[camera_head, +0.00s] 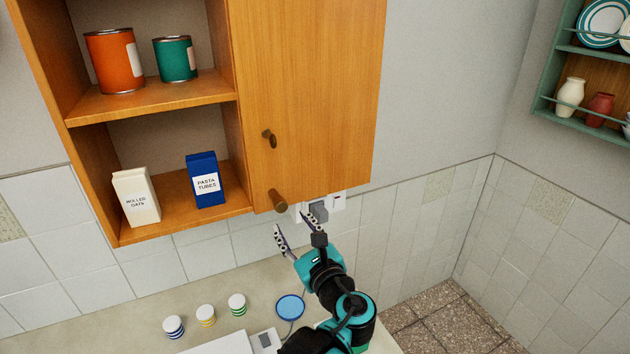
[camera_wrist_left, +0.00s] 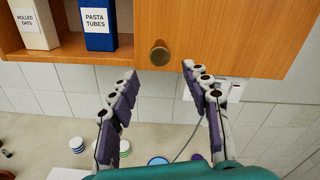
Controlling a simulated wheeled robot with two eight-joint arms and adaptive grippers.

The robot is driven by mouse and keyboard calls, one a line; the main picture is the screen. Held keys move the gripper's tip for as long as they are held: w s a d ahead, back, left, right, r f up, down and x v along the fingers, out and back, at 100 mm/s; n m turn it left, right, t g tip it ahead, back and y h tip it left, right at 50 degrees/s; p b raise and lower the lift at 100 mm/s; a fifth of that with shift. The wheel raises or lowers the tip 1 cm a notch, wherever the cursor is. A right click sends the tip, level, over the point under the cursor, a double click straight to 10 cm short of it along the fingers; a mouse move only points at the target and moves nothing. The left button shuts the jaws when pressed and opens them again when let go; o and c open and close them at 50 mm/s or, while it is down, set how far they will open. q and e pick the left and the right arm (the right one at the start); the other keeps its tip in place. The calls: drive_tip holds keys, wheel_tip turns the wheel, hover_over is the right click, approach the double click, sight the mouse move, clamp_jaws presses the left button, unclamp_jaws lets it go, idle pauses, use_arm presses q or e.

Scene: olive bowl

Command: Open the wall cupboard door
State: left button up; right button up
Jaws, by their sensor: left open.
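The wooden wall cupboard (camera_head: 238,120) has a door (camera_head: 312,85) on its right part, which looks shut. A round brown knob (camera_head: 279,201) sits near the door's lower left corner. A small dark metal fitting (camera_head: 268,138) is higher on the door's left side. My left gripper (camera_head: 294,222) is open and empty just below the knob. In the left wrist view the knob (camera_wrist_left: 159,53) shows beyond and between the spread fingertips of the left gripper (camera_wrist_left: 159,72), not touched by them. My right gripper is not in view.
Open shelves left of the door hold an orange can (camera_head: 115,61), a green can (camera_head: 175,60), an oats box (camera_head: 136,196) and a blue pasta box (camera_head: 206,180). Below are a counter (camera_head: 95,338) with several small jars and a blue round item (camera_head: 290,307). Wall sockets (camera_head: 337,201) sit beneath the door.

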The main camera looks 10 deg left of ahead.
sight(282, 208)
use_arm(q)
drive_tip(key=x, duration=0.7)
drive_tip(key=shift+w+r, duration=0.15)
drive_tip(key=shift+r, duration=0.15)
drive_tip(key=shift+a, duration=0.35)
drive_tip(key=shift+d, duration=0.1)
clamp_jaws()
